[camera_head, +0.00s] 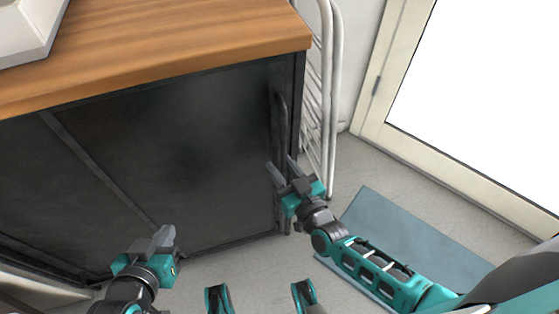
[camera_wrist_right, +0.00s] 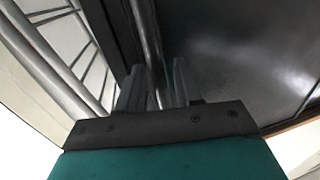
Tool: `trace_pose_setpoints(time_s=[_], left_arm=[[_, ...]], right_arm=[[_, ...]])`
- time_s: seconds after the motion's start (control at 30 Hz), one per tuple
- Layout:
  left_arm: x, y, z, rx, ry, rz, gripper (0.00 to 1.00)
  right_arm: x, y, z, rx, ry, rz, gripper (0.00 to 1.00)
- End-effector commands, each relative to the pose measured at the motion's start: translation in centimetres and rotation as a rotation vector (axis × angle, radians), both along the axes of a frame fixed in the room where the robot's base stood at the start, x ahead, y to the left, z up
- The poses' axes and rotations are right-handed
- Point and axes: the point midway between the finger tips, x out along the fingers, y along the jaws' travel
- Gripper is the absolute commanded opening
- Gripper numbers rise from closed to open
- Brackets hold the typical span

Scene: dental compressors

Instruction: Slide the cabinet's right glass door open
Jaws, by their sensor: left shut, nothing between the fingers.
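The cabinet's right glass door (camera_head: 190,140) is a dark, glossy panel under the wooden top, and it looks closed. It also fills the right of the wrist view (camera_wrist_right: 235,55). Its upright bar handle (camera_head: 281,115) is near the right edge and shows in the wrist view (camera_wrist_right: 146,32). My right gripper (camera_head: 281,168) is at the handle's lower part, with its fingers apart. In the wrist view the bar runs down between the fingertips (camera_wrist_right: 160,72); I cannot tell whether they touch it. My left gripper (camera_head: 164,236) is shut and empty, low in front of the cabinet.
The left dark panel (camera_head: 50,190) adjoins the right door at a slanting frame edge. A white wire rack (camera_head: 326,90) stands close beside the cabinet's right side. A blue-grey mat (camera_head: 400,230) lies on the floor at right, near a pale-framed glazed door (camera_head: 480,80).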

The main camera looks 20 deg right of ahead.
Motion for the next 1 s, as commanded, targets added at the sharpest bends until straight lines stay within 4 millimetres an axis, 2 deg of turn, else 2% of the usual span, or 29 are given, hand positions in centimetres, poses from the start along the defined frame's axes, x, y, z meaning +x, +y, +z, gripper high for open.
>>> trace_pose_setpoints(time_s=[0.23,0.6,1.0], left_arm=[[-0.03,0.07,-0.01,0.003,-0.001,-0.004,0.0],[-0.02,0.07,0.01,0.005,-0.002,-0.005,0.0],[-0.03,0.08,-0.04,0.005,-0.002,-0.005,0.0]], right_arm=[[-0.02,0.03,0.0,0.0,0.0,0.0,0.34],[0.01,0.01,0.01,0.0,0.0,0.0,0.0],[0.04,0.01,0.02,0.0,0.0,0.0,0.0]])
